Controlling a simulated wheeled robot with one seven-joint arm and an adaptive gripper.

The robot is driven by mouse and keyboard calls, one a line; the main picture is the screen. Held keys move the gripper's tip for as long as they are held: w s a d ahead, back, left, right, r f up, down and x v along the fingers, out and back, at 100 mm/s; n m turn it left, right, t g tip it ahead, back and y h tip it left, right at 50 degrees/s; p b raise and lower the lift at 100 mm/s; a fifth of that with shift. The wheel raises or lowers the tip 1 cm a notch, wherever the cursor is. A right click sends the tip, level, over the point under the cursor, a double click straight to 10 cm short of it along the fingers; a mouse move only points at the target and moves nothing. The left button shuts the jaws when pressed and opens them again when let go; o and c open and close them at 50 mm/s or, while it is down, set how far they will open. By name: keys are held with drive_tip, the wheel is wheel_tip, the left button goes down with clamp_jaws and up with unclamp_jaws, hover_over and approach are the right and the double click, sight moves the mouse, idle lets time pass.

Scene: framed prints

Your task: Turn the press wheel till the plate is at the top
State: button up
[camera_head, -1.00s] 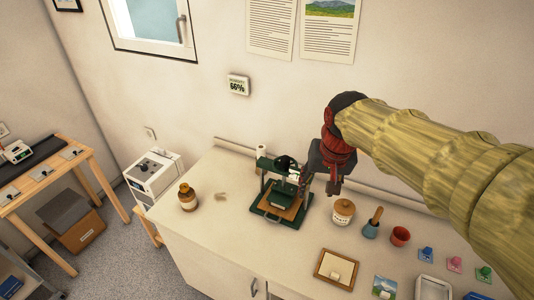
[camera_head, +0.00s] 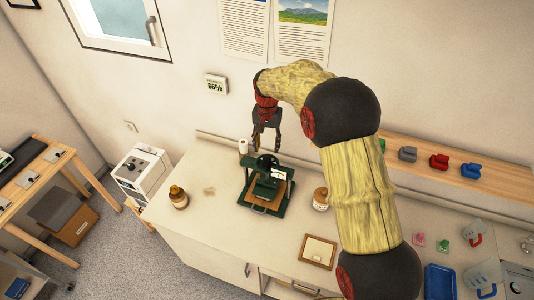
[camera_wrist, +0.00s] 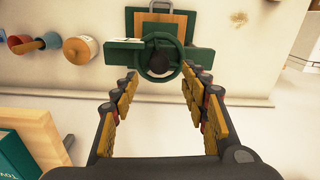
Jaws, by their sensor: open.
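The green press (camera_head: 267,186) stands on the white counter, with a wooden board in its base. Its dark round wheel (camera_head: 265,161) is on top; in the wrist view the wheel (camera_wrist: 159,38) is a green ring with a dark knob inside. The press plate (camera_head: 265,190) shows low in the frame, close above the board; its exact height is hard to tell. My gripper (camera_head: 266,142) points down above the wheel. In the wrist view my gripper (camera_wrist: 160,85) is open and empty, and the wheel lies just beyond its fingertips, between them in the picture.
A framed print (camera_head: 318,251) lies in front. A shelf (camera_head: 455,177) with coloured blocks runs along the wall at right. The white counter (camera_head: 205,222) is clear at front left.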

sight(267, 158)
wheel_tip(267, 158, down, 7)
drive_tip(key=shift+r+p, duration=0.15)
drive_tip(key=shift+p, duration=0.2)
drive_tip(key=shift+c, duration=0.8)
drive_tip(key=c, duration=1)
